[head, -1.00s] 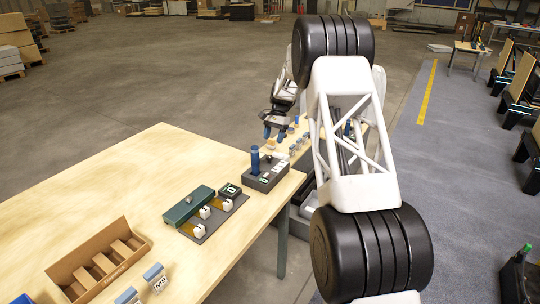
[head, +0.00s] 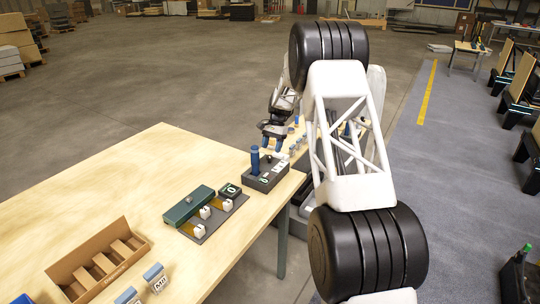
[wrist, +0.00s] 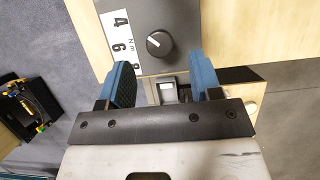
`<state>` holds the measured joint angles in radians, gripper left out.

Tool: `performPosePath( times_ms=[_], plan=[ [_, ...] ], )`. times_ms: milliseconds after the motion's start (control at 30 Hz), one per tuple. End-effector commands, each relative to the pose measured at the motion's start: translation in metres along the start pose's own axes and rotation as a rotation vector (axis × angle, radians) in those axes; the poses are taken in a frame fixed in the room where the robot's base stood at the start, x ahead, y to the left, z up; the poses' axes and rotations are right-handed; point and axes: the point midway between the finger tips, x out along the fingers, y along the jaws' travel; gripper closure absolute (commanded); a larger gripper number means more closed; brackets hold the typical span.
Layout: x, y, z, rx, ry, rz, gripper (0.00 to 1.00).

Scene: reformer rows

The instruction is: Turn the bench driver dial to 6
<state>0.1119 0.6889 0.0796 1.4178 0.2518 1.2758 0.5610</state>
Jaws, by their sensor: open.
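The bench driver (head: 263,181) is a dark grey box with a blue upright cylinder, near the right corner of the wooden bench. In the wrist view its round black dial (wrist: 159,43) sits on the grey face, beside a white scale (wrist: 119,45) marked 4, 6, 8 and N.m. The dial's white line points left and slightly up, roughly between 4 and 6; its exact reading is hard to tell. My gripper (wrist: 162,75) is open and empty, its blue fingers apart, with the dial ahead of the gap between them. In the head view my gripper (head: 272,147) is just above the box.
A green box on a dark mat (head: 204,230) with white blocks and a small display lies left of the driver. A cardboard tray (head: 125,262) stands at the front left. Small parts stand on another wooden surface behind the driver. The bench's far left is clear.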

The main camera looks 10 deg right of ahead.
Motion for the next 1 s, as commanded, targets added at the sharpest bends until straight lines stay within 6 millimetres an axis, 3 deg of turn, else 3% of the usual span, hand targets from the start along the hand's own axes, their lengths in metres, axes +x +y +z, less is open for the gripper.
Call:
performPosePath(
  times_ms=[333,733,1000],
  plan=[
    [0.034,0.0,0.0,0.001,0.001,-0.001,0.41],
    [0.039,0.0,0.0,0.001,0.001,-0.001,0.41],
    [0.039,0.0,0.0,0.001,0.001,-0.001,0.81]
  ],
)
